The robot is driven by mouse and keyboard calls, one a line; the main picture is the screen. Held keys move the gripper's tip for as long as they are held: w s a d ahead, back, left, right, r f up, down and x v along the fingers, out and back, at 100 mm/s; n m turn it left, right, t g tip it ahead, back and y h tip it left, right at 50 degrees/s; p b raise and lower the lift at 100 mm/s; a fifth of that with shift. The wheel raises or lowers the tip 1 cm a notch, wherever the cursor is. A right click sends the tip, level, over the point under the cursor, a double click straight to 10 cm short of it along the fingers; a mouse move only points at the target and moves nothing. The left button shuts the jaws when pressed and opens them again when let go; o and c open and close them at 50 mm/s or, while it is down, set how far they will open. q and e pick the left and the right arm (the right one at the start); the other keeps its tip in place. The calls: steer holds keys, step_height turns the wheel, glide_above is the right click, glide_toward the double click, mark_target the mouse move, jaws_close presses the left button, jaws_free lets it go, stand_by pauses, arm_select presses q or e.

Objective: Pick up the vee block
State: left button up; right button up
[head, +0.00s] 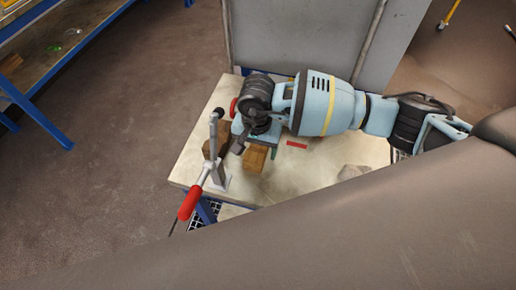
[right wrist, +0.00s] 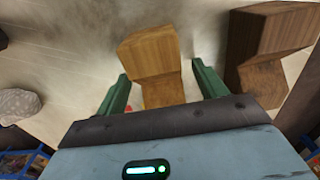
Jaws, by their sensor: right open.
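A light-brown wooden block (right wrist: 155,62) lies between the two green fingers of my right gripper (right wrist: 160,76) in the right wrist view. A gap shows on each side, and the gripper is open. Its faces meet at an angle like a vee block, though its far part is cut off by the gripper body. In the head view the block (head: 256,160) shows just below my right gripper (head: 258,149), on the pale tabletop. A darker wooden block (right wrist: 262,55) with an angled notch stands to the right in the wrist view. My left gripper is not in view.
A toggle clamp with a red handle (head: 190,203) stands at the table's left edge, beside the darker block. A red strip (head: 296,144) and a grey lump (head: 352,171) lie to the right on the tabletop (head: 320,170). A grey cabinet (head: 295,40) is behind.

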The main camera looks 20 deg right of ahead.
mark_target(258, 151)
steer(key=shift+f, duration=0.4)
steer(key=c, duration=1.1)
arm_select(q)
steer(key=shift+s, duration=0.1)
arm_select(e)
steer(key=shift+r, duration=0.1)
steer(key=shift+r, duration=0.45)
steer(key=shift+s+r, duration=0.3)
steer(key=shift+r, duration=0.35)
steer(key=shift+s+r, duration=0.25)
steer(key=shift+r, duration=0.35)
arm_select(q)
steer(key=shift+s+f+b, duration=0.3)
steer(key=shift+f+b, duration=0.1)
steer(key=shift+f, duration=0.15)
arm_select(e)
steer(key=s, duration=0.5)
steer(key=s+r, duration=0.1)
steer(key=s, duration=0.4)
steer(key=s+a, duration=0.1)
steer(key=s, duration=0.4)
steer(key=shift+r, duration=0.25)
